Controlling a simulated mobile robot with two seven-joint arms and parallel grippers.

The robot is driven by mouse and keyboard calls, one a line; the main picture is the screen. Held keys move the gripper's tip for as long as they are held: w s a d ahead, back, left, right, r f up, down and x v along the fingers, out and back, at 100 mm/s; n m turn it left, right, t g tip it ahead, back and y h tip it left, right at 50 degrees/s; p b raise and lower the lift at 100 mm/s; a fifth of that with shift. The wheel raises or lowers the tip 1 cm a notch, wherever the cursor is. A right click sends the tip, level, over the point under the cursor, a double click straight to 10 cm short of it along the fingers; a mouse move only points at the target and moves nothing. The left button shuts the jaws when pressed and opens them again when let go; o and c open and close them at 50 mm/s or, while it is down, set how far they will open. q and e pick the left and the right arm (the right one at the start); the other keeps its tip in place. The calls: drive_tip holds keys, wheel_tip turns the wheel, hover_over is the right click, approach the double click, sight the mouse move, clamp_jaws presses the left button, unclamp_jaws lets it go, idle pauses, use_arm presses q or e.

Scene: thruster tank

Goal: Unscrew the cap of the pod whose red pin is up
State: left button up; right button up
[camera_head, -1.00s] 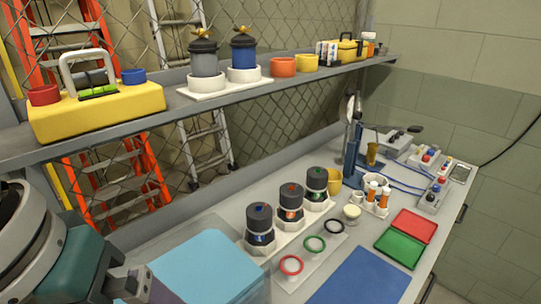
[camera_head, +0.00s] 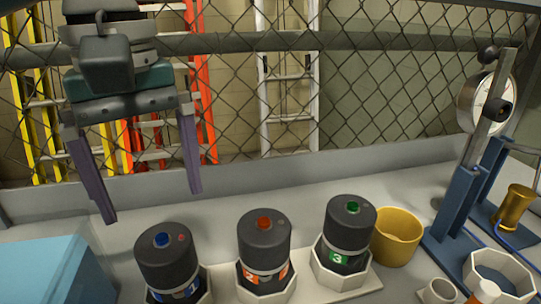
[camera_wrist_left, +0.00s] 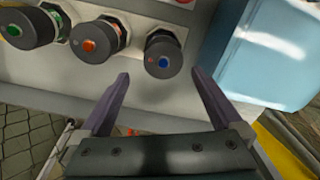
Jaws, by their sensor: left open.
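Three dark-capped pods stand in white hexagonal holders on the bench. Pod 1 (camera_head: 168,262) has a blue button and a small red dot on its cap top. Pod 2 (camera_head: 263,240) has an orange-red button, and its small dot looks grey. Pod 3 (camera_head: 348,225) has a green button and also a grey-looking dot. My left gripper (camera_head: 152,205) is open and empty, fingers pointing down near pod 1, apart from it. In the left wrist view, pod 1's cap (camera_wrist_left: 163,55) lies just beyond the gap between the fingertips (camera_wrist_left: 161,76). My right gripper is out of view.
A light blue box (camera_head: 45,270) stands left of pod 1. A yellow cup (camera_head: 397,237) stands right of pod 3. A blue stand with a gauge (camera_head: 487,103) is at the right. A wire mesh fence (camera_head: 350,90) rises behind the bench.

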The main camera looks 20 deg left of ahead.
sight(161, 242)
use_arm(q)
drive_tip(key=shift+f, duration=0.45)
drive_tip(key=f, duration=0.5)
drive_tip(key=f+b, duration=0.1)
drive_tip(key=f, duration=0.2)
drive_tip(key=shift+s+a, duration=0.2)
drive_tip(key=shift+s, duration=0.05)
drive_tip(key=shift+f, duration=0.4)
drive_tip(key=shift+c, duration=0.2)
drive_tip(key=c, duration=0.9)
